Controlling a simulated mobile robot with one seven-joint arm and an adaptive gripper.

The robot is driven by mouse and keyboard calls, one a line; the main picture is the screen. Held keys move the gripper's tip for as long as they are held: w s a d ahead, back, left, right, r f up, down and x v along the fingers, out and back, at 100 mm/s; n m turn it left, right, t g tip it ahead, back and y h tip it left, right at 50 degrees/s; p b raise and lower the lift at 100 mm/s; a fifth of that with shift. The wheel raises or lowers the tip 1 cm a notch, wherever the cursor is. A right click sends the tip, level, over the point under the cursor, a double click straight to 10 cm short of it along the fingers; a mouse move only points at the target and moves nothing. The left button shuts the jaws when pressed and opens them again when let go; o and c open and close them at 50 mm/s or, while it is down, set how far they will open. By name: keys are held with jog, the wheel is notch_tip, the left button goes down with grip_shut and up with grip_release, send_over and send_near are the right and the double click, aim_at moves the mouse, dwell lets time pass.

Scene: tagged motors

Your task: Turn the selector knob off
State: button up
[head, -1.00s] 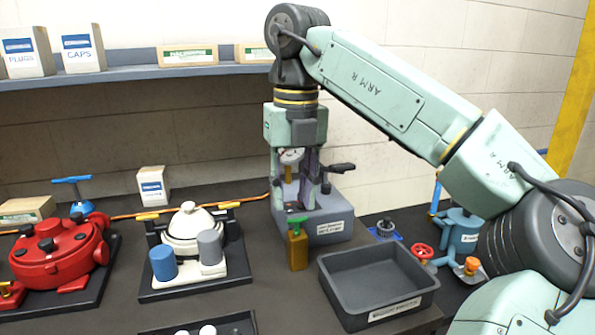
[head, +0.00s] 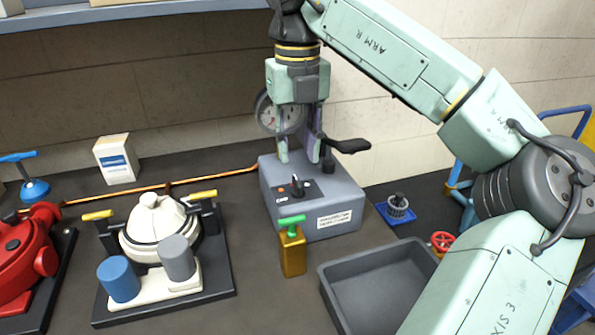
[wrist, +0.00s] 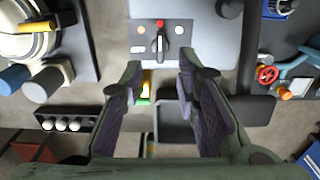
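The selector knob (head: 297,186) is a dark upright bar with a pale mark, on a panel atop a grey box (head: 341,194). In the wrist view the knob (wrist: 160,46) points roughly along the picture's vertical, amid small red and orange lamps. My gripper (head: 300,152) hangs above the panel, fingers down. Its purple-padded fingers are apart and empty. In the wrist view the gripper (wrist: 160,74) has the knob just beyond its fingertips, roughly centred between them and not touched. The knob's setting marks are too small to read.
A black lever (head: 347,146) and a gauge (head: 285,115) stand on the box close to my fingers. A grey tray (head: 340,292) is at front right, a white domed device (head: 158,228) at left.

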aim_at(297, 180)
notch_tip(297, 180, down, 6)
jog(key=shift+f+p, duration=0.2)
jog(key=shift+p, duration=0.35)
grip_shut()
